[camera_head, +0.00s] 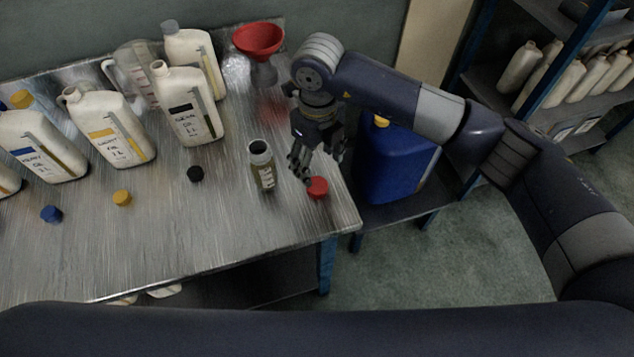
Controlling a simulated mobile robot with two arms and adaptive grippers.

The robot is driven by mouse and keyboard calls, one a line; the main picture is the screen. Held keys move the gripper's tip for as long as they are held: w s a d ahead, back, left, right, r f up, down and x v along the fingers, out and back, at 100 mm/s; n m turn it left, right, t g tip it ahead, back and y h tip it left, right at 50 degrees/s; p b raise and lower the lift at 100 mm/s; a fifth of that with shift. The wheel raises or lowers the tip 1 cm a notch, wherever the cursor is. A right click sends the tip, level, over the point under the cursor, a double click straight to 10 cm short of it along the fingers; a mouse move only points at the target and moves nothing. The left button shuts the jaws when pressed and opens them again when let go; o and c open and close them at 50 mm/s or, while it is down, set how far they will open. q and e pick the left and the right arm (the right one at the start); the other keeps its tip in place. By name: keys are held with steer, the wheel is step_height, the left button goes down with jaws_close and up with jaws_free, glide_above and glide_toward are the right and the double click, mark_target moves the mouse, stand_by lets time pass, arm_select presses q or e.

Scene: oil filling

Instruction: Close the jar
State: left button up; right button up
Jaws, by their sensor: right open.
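A small glass jar (262,168) with dark contents and a label stands upright and uncovered on the metal table, near its right end. A red cap (317,187) lies on the table to the right of the jar, near the table's edge. My right gripper (304,172) is open and points down, with its fingers between the jar and the red cap, close to the cap. I cannot tell whether a finger touches the cap. My left gripper is not in view.
White oil bottles (188,106) stand at the back left of the metal table (200,240). A black cap (195,173), a yellow cap (122,198) and a blue cap (51,213) lie in front. A red funnel (258,40) stands at the back. A blue canister (396,165) is at the right.

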mark_target(317, 184)
steer(key=shift+f, duration=1)
steer(key=shift+s+f+p, duration=0.1)
steer(key=shift+f+p, duration=0.15)
steer(key=shift+p, duration=0.1)
steer(key=f, duration=0.1)
steer(key=f+p, duration=0.1)
steer(key=f, duration=0.1)
steer(key=shift+s+f, duration=0.25)
steer(key=shift+f, duration=0.05)
steer(key=shift+w+a+f, duration=0.1)
steer(key=shift+f, duration=0.45)
steer(key=c, duration=0.8)
